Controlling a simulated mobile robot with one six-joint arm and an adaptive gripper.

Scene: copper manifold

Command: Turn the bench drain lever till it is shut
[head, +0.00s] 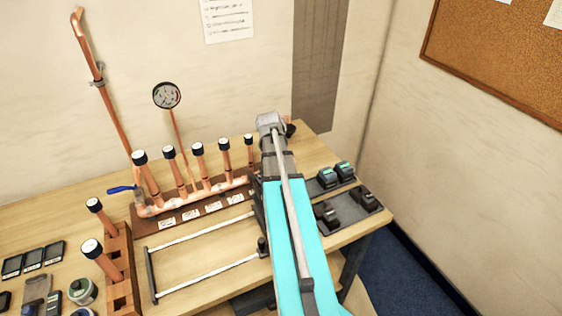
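A blue lever (120,189) sits at the left end of the copper manifold (200,197) on the bench. It points left, away from the pipe. I cannot tell whether it is the drain lever. My arm reaches over the bench to the right of the manifold, and its wrist is near the bench's back edge. A small dark part (291,130) shows just right of the wrist, with a bit of copper above it. It may belong to my gripper, but the fingers are hidden behind my wrist. The blue lever is well left of my wrist.
Upright copper stubs with black caps (197,148) stand along the manifold. A gauge (166,95) rises behind it. A wooden rack (118,262) holds capped copper pieces at the left. A dark tray (352,213) lies right of my arm. The wall is close behind the bench.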

